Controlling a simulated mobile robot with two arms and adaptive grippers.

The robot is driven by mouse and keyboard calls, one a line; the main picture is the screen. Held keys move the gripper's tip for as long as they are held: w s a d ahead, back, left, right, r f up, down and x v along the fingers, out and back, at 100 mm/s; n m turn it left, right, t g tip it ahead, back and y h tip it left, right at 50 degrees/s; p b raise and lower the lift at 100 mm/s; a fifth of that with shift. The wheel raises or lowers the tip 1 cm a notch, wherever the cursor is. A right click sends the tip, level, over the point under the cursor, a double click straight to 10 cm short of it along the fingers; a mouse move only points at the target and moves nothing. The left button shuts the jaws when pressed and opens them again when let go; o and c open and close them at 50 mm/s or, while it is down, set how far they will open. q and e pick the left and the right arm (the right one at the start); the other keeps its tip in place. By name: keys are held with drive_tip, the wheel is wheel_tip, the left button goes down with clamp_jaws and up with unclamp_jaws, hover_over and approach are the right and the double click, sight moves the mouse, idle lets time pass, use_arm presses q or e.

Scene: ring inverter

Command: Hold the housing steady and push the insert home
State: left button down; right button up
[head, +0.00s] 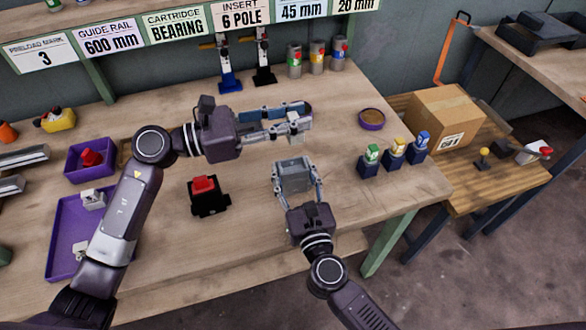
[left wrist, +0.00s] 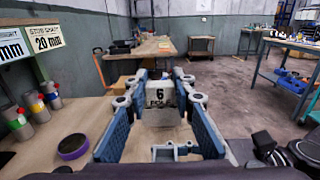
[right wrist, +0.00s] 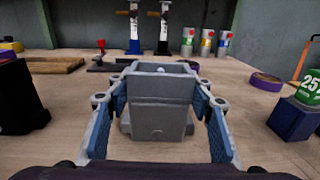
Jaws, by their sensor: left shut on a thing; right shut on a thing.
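The insert (head: 295,124) is a pale block marked "6 POLE"; it also shows in the left wrist view (left wrist: 160,104). My left gripper (head: 300,120) is shut on it, beyond the housing in the head view. The housing (head: 293,176) is a grey, open-topped box standing upright on the bench, as the right wrist view (right wrist: 160,104) shows. My right gripper (head: 295,172) is shut on it, one finger at each side. The insert and the housing are apart. A small pale part shows inside the housing's top; the rest of its inside is hidden.
A black block with a red top (head: 204,196) stands left of the housing. Several dark blocks with coloured tops, one blue-topped (head: 422,143), stand to the right. A purple round dish (head: 371,120) is behind them. A purple tray (head: 60,240) lies at the left.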

drive_tip(key=o, duration=1.5)
